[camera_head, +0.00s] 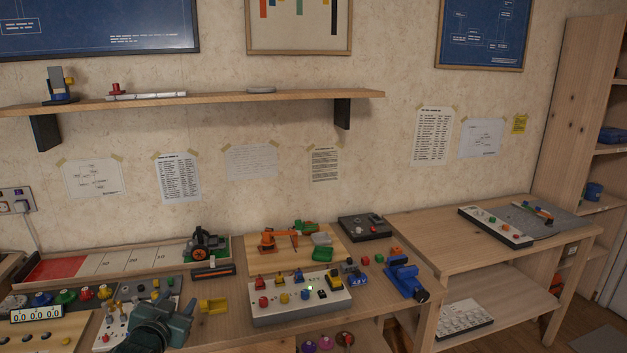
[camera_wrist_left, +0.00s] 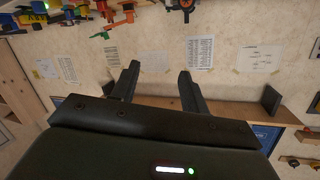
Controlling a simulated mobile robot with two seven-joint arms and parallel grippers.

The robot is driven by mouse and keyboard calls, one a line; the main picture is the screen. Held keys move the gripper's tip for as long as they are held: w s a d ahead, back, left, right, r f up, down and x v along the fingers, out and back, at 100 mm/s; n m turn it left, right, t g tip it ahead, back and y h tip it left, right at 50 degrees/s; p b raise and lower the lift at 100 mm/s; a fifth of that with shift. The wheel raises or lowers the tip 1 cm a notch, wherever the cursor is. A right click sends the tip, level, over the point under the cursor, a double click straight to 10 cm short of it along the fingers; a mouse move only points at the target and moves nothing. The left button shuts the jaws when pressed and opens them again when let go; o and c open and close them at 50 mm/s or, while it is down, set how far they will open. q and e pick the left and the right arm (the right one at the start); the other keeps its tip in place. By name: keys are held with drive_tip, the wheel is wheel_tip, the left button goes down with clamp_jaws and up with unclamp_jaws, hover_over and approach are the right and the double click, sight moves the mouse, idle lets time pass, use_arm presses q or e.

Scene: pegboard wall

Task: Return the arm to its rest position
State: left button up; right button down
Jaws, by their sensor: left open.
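My left gripper (camera_head: 158,322) is the dark grey-green shape at the lower left of the head view, in front of the workbench. In the left wrist view its two black fingers (camera_wrist_left: 157,84) stand apart with nothing between them, so it is open and empty. The wrist picture is upside down, with the wall papers and shelf beyond the fingers. My right gripper shows in neither view.
The workbench is crowded: a white button box (camera_head: 300,303), an orange robot-arm model (camera_head: 268,239), a blue clamp-like tool (camera_head: 405,277) and a yellow piece (camera_head: 214,305) near my gripper. A wall shelf (camera_head: 220,101) hangs above. The right-hand table (camera_head: 440,238) has bare wood.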

use_arm(q)
drive_tip(key=s+d+f+g+h, duration=0.2)
drive_tip(key=s+d+f, duration=0.6)
drive_tip(key=s+f, duration=0.45)
drive_tip(key=s+d+f+g, duration=0.1)
drive_tip(key=s+d, duration=0.2)
drive_tip(key=s, duration=0.7)
drive_tip(key=s+d+f+g+h, duration=0.1)
drive_tip(key=s+d, duration=0.3)
drive_tip(key=s, duration=0.6)
drive_tip(key=shift+s+d+f+g+h, duration=0.2)
drive_tip(key=shift+f+g+h, duration=0.1)
drive_tip(key=shift+f+g, duration=0.2)
